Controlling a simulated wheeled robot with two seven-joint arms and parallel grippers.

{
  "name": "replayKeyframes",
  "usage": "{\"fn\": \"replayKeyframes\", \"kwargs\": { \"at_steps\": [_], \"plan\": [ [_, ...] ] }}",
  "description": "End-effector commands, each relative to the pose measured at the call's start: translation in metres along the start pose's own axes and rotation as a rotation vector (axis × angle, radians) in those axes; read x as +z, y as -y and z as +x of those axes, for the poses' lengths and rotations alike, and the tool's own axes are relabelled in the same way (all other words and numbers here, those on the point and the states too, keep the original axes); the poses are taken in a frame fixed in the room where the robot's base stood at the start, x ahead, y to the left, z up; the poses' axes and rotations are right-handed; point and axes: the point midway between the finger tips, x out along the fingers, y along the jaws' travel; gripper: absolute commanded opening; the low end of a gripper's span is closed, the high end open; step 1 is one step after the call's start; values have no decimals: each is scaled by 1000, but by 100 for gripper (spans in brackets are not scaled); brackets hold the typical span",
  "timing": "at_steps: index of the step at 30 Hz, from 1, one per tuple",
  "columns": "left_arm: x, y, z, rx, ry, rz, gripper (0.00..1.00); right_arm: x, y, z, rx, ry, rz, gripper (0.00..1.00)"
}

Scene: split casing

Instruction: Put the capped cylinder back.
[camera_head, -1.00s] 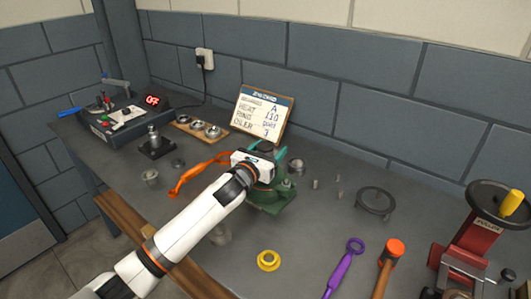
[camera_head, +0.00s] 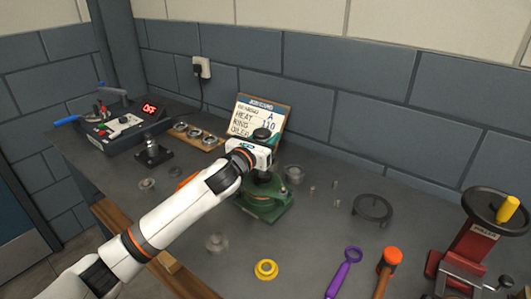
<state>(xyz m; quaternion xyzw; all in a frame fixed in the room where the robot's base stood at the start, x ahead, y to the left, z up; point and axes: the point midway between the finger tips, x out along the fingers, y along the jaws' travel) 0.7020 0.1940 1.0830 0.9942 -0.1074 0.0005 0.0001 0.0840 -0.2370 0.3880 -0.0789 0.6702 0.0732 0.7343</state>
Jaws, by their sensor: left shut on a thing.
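My left gripper (camera_head: 258,158) is at the middle of the bench, over the green stand (camera_head: 264,206). It is shut on a dark, upright piece whose round black top (camera_head: 262,134) shows just above the gripper; this looks like the capped cylinder. A dark part also shows below the gripper, close to the green stand. I cannot tell whether the piece touches the stand. My white arm and gripper hide much of the piece and the stand's left side. My right gripper is not in view.
An orange part (camera_head: 186,181) shows behind my arm. A yellow ring (camera_head: 266,270), purple wrench (camera_head: 343,273) and orange-headed hammer (camera_head: 388,262) lie in front. A black ring stand (camera_head: 372,209) and red press (camera_head: 472,235) are right. A control box (camera_head: 120,122) is back left.

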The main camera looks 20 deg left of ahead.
Motion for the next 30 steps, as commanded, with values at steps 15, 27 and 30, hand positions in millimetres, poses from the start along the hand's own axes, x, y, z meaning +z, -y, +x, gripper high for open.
{"fn": "replayKeyframes", "kwargs": {
  "at_steps": [15,27,30],
  "plan": [
    [46,-36,-62,-19,32,5,10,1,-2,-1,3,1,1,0],
    [102,-58,-188,-143,17,-5,10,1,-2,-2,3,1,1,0],
    [103,-57,-210,-175,10,-4,10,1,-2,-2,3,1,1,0]
  ]
}}
